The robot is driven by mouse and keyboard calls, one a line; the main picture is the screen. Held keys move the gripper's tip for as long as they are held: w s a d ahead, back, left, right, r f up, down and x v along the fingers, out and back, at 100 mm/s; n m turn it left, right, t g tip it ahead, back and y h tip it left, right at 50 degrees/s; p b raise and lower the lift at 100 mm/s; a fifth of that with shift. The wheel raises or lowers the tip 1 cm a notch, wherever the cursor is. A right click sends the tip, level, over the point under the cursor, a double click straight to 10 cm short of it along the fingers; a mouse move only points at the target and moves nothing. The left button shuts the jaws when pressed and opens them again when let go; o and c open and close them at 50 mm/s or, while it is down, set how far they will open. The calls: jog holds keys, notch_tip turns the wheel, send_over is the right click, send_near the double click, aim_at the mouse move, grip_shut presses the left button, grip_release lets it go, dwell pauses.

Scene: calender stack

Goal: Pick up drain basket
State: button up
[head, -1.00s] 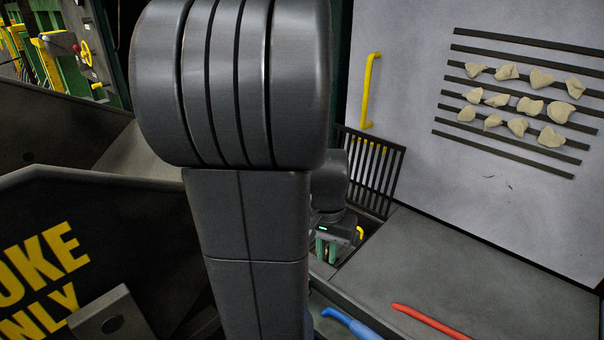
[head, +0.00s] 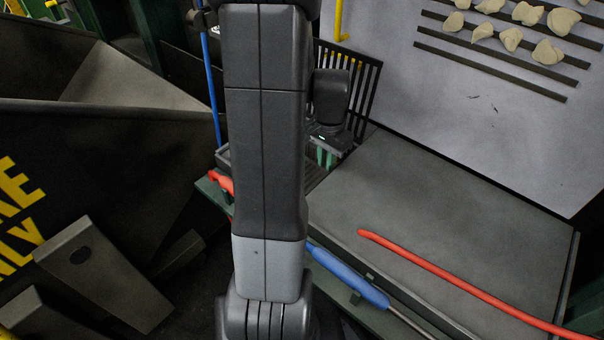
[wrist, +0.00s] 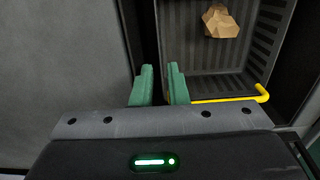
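What looks like the drain basket (wrist: 205,62) is a dark ribbed container with a yellow bar handle (wrist: 230,98), at upper right in the wrist view. A tan lump (wrist: 221,22) lies in it. My gripper (wrist: 161,85) has two green fingers with a narrow gap between them and nothing clearly held. The fingers are by the container's left side, left of the handle; I cannot tell whether they touch it. In the head view my gripper (head: 325,158) points down in front of a black slatted panel (head: 364,92), and my arm hides most of the container.
A grey flat top (head: 455,225) lies to the right, with a red bar (head: 450,275) and a blue-handled tool (head: 345,275) along its near side. Pale lumps (head: 510,38) sit on dark strips on the light panel behind. Dark hoppers (head: 90,170) stand left.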

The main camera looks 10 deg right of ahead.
notch_tip(320, 180, down, 5)
jog(key=shift+f+b, duration=0.2)
jog(key=shift+b, duration=0.4)
jog(key=shift+c, duration=0.4)
grip_shut()
dwell(0.8)
